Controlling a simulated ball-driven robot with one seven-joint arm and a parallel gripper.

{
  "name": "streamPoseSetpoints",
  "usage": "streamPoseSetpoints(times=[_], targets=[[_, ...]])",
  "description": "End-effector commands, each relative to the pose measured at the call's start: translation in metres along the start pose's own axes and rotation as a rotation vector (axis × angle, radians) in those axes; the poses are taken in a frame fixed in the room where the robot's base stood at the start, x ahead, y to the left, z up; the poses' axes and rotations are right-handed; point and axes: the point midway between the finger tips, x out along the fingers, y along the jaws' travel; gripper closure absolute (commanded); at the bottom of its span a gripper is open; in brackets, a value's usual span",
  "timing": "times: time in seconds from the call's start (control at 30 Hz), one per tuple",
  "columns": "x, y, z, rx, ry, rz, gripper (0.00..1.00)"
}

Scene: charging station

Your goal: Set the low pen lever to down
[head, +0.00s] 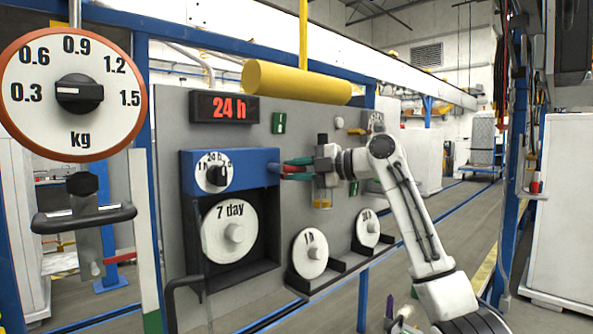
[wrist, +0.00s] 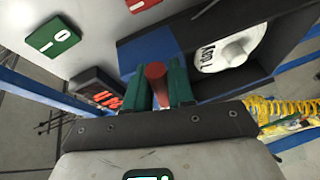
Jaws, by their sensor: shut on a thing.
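My gripper (head: 292,168) has green fingers and is at the right side of the blue box (head: 240,160) on the grey panel. It is shut on a red handle (head: 290,169) that sticks out there. In the wrist view, the red handle (wrist: 155,76) stands between the two green fingers (wrist: 157,88), in front of the blue box face. No label for the low pen lever is readable, so I cannot tell whether this handle is it. The fingers partly hide the handle, and its up or down setting is unclear.
The blue box has a small dial (head: 213,174) and a "7 day" disc (head: 229,233). Two more white discs sit lower right (head: 309,254) (head: 368,228). A yellow cylinder (head: 297,82) hangs over the panel.

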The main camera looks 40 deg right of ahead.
Motion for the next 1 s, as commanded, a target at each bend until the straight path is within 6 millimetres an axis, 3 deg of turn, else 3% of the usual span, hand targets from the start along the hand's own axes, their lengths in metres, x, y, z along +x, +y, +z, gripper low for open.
streamPoseSetpoints(times=[0.6, 1.0], targets=[[0.006, -0.024, -0.002, 0.415, 0.09, 0.17, 1.0], [0.008, -0.027, -0.004, 0.529, 0.113, 0.215, 1.0]])
